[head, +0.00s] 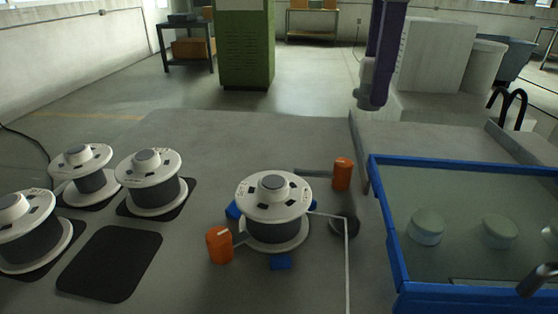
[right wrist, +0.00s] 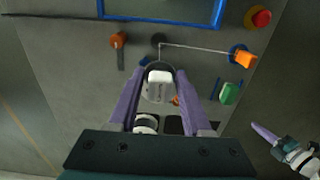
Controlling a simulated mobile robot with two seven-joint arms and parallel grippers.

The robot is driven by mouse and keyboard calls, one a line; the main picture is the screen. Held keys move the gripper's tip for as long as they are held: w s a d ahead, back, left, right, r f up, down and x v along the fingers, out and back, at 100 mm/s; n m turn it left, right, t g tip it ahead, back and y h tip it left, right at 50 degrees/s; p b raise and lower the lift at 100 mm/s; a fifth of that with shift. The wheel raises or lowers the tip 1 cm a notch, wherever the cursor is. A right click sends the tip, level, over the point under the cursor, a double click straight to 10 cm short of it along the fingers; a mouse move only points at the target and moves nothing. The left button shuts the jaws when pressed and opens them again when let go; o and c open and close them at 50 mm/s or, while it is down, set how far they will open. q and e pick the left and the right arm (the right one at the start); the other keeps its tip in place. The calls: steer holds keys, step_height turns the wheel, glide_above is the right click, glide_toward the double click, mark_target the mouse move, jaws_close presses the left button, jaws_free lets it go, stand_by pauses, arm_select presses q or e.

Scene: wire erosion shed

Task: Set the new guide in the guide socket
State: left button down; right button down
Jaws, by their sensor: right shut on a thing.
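My right gripper (head: 368,98) hangs at the top right of the head view, above the bench's far side. Its purple fingers are shut on a small pale piece, seemingly the new guide (right wrist: 158,87), between the fingertips in the right wrist view. A dark round spot (head: 345,228), perhaps the guide socket, lies right of the wired spool (head: 273,208). It also shows in the right wrist view (right wrist: 158,40), apart from the held piece. A purple finger of my left gripper (right wrist: 265,133) shows at the right of that view; its opening is unclear.
A blue-rimmed tank (head: 392,236) with pale round blocks stands at the right. Orange knobs (head: 342,174) flank the wired spool. A thin wire (head: 347,268) runs towards the front. Several spools stand on dark mats at the left; one mat (head: 110,263) is empty.

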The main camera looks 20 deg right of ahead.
step_height(320, 180, down, 15)
steer(key=b, duration=0.2)
steer(key=shift+b, duration=0.35)
steer(key=shift+f+b, duration=0.35)
steer(key=shift+f, duration=2.15)
steer(key=shift+f, duration=0.1)
steer(key=shift+c, duration=1.7)
jaws_free()
step_height(320, 180, up, 12)
steer(key=p, duration=0.1)
